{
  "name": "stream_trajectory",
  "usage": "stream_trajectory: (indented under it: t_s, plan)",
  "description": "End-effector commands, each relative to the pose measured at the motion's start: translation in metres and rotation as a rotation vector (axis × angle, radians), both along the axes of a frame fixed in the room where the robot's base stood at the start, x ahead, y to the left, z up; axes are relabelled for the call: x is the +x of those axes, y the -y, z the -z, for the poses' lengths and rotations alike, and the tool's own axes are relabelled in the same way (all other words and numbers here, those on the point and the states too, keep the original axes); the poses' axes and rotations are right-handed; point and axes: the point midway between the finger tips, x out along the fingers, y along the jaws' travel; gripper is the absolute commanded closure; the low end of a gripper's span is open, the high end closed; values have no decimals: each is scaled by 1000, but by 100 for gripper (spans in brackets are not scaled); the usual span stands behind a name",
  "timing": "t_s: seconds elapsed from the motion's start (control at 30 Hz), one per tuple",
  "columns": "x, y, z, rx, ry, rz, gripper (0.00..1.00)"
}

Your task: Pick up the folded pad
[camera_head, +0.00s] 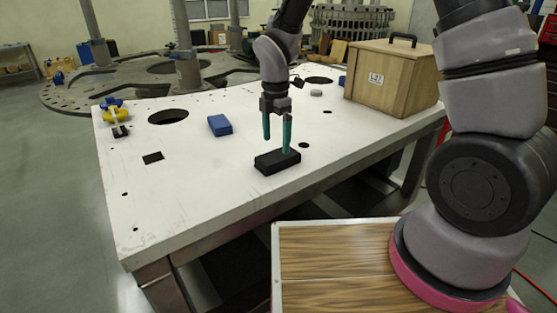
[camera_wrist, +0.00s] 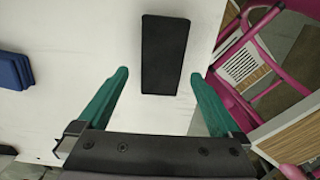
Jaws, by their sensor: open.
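A black oblong block (camera_head: 277,161) lies flat near the front edge of the white plate. In the wrist view the black block (camera_wrist: 166,55) lies ahead, its near end between the finger tips. A blue, layered flat piece (camera_head: 219,125) lies further left on the plate; its edge shows at the left of the wrist view (camera_wrist: 14,70). I cannot tell for certain which of the two is the folded pad. My gripper (camera_head: 276,146), with green fingers, is open and empty, pointing down at the black block. Whether the fingers touch it is unclear.
The white plate (camera_head: 180,190) has several holes and a square cutout. A wooden box (camera_head: 385,80) with a handle stands at the back right, and a yellow and blue item (camera_head: 114,114) at the left. A pink frame (camera_wrist: 232,95) shows in the wrist view.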

Motion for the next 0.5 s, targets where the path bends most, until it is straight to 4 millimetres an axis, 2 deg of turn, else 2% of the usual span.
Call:
stream_trajectory:
  t_s: [0.13, 0.4, 0.5]
  plan:
    - [-1, 1, 12, -1, -1, -1, 0]
    - [-4, 2, 50, -1, -1, 1, 0]
    - [-3, 2, 54, 1, 1, 0, 0]
